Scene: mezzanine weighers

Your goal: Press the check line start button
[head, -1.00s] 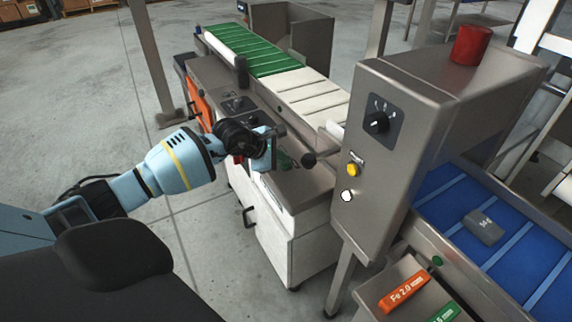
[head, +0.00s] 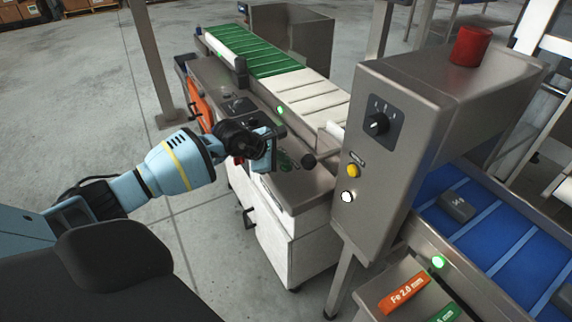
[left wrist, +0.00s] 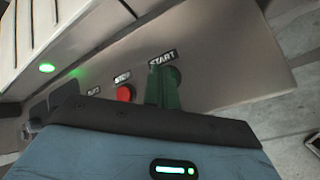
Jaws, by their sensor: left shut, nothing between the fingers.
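The green start button (left wrist: 174,88) sits under a START label (left wrist: 162,59) on the steel panel, with a red stop button (left wrist: 125,93) to its left in the left wrist view. In the head view green also shows on the panel just beyond my left gripper (head: 276,157). That gripper is shut and empty, pointed down at the panel by the start button. The gripper body hides part of the button, and I cannot tell whether the fingertips touch it. A green lamp (head: 280,110) on the line's side is lit. My right gripper is out of view.
A grey cabinet with a rotary knob (head: 376,124), a yellow button (head: 352,171) and a red beacon (head: 470,46) stands to the right. A dark block (head: 456,207) lies on the blue belt (head: 485,238). Another green lamp (head: 438,262) is lit.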

